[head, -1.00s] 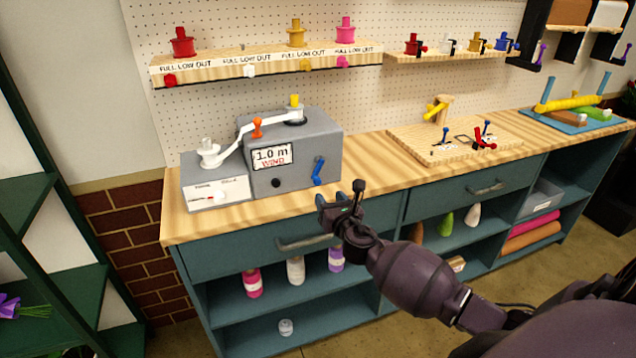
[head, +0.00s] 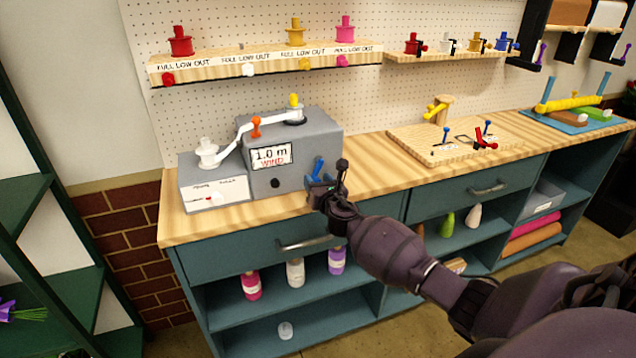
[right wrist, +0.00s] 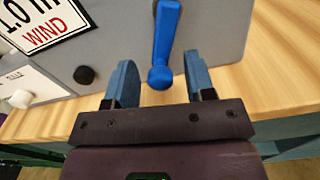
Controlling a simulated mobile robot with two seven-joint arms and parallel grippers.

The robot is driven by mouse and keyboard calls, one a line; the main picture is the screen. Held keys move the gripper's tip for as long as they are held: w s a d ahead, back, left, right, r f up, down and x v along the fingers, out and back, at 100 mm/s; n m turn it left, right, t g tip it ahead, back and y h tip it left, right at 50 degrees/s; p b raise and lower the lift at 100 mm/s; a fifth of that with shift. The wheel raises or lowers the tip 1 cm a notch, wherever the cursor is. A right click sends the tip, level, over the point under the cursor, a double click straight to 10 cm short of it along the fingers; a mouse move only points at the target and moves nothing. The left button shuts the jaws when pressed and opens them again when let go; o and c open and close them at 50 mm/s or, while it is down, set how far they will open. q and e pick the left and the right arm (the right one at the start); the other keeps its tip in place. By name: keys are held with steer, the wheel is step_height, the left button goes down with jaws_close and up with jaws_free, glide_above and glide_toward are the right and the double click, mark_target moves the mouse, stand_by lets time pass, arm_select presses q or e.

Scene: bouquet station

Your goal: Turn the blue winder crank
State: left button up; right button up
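The blue winder crank (head: 317,168) is on the right part of the front of the grey winder machine (head: 313,134). In the right wrist view the crank (right wrist: 166,38) hangs down, its rounded knob at the lower end. My right gripper (head: 326,184) is right in front of the crank in the head view and hides its lower end. In the right wrist view the right gripper (right wrist: 158,82) is open, with its two blue fingers on either side of the knob and apart from it. My left gripper is not in view.
The machine's display reads "1.0 m WIND" (head: 271,155), with a black knob (head: 275,183) below it. A drawer handle (head: 303,243) is below.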

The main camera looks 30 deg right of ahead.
steer(key=c, duration=0.9)
steer(key=shift+o, duration=0.2)
steer(key=shift+a, duration=0.1)
